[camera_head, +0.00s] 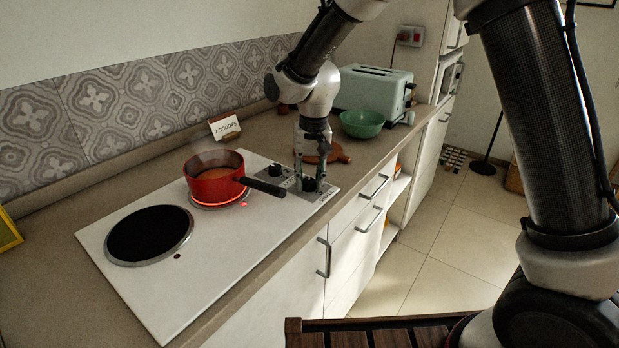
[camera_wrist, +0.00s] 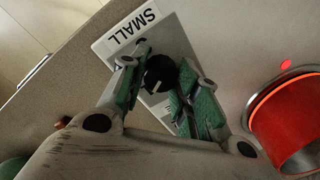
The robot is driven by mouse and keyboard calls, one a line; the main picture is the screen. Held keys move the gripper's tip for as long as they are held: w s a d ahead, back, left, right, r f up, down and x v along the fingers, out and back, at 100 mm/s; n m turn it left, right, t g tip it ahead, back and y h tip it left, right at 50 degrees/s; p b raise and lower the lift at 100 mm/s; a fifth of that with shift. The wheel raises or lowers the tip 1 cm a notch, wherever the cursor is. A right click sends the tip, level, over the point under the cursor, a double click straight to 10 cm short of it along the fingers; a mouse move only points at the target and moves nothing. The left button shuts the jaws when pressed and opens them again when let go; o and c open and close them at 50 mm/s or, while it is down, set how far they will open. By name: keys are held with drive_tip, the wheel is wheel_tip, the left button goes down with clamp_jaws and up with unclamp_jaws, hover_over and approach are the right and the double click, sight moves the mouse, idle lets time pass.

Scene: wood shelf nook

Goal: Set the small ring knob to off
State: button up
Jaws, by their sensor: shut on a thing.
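The small ring knob (camera_wrist: 159,74) is a black round knob with a pale pointer line, beside a plate reading SMALL (camera_wrist: 133,26) in the wrist view. My gripper (camera_wrist: 165,68) has its green-padded fingers on either side of the knob and is shut on it. In the head view my gripper (camera_head: 309,172) points down over the knob (camera_head: 309,186) at the cooktop's right end. The ring under the red pot (camera_head: 214,180) glows orange-red (camera_head: 219,206), and a red light (camera_wrist: 286,64) shows beside it. The exact pointer setting cannot be read.
A second black knob (camera_head: 276,170) stands just left of my gripper, near the pot's black handle (camera_head: 263,187). A dark, larger ring (camera_head: 148,234) is bare. A green bowl (camera_head: 362,124), a toaster (camera_head: 375,91) and a "2 scoops" card (camera_head: 224,125) stand behind.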

sight(310, 179)
drive_tip(key=shift+n, duration=0.3)
drive_tip(key=n, duration=1.1)
drive_tip(key=shift+w+g, duration=0.1)
drive_tip(key=shift+g, duration=0.2)
drive_tip(key=shift+n, duration=0.3)
drive_tip(key=o, duration=1)
drive_tip(key=r, duration=1.2)
drive_tip(key=shift+w+d, duration=0.1)
drive_tip(key=shift+w, duration=0.2)
